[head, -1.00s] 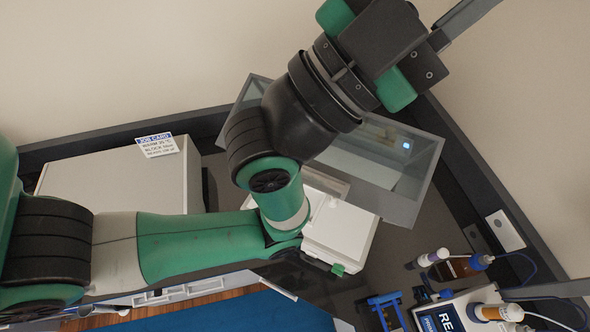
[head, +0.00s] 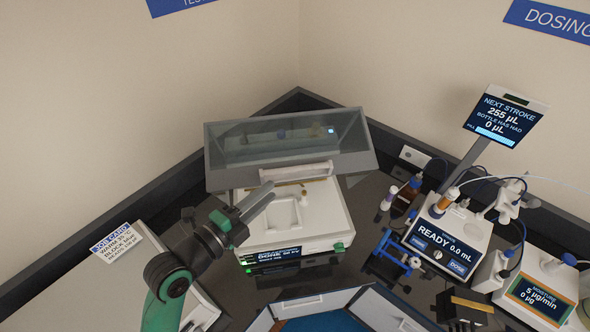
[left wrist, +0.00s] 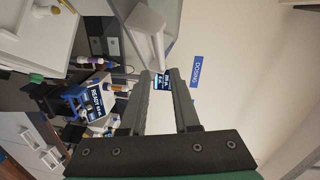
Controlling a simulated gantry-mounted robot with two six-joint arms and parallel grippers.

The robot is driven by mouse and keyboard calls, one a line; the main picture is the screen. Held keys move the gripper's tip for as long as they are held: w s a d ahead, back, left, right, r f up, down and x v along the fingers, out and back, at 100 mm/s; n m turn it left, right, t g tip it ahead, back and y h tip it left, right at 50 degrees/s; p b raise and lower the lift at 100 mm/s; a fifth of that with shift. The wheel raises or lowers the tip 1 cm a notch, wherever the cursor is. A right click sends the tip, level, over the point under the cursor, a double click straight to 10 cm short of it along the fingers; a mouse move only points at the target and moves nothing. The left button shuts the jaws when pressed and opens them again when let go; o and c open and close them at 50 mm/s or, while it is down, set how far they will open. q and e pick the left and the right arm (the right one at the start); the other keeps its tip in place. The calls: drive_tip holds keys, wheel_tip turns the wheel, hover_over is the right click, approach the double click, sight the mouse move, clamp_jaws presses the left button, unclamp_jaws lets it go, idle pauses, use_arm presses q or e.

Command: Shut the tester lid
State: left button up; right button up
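The tester (head: 330,222) is a white box with a recessed top and a small lit display on its front. Its smoky, see-through lid (head: 230,165) stands raised at the back, with a pale bar (head: 295,173) along its lower front edge. My left gripper (head: 265,192) is over the left part of the tester, in front of the lid. In the left wrist view its two fingers (left wrist: 160,78) are apart with nothing between them. A pale bar (left wrist: 146,38), seemingly the lid's, lies just beyond the fingertips; contact cannot be told. My right gripper is out of view.
A white cabinet with a job card (head: 110,238) stands to the left. To the right are a blue rack (head: 388,258), small bottles, a dosing unit (head: 445,235) with a raised screen, and a moisture meter (head: 540,292). Dark walls edge the bench corner.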

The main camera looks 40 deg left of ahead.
sight(294, 171)
use_arm(q)
drive_tip(key=w, duration=0.7)
drive_tip(key=w+a+f, duration=0.1)
drive_tip(key=w, duration=0.3)
clamp_jaws()
idle(1.1)
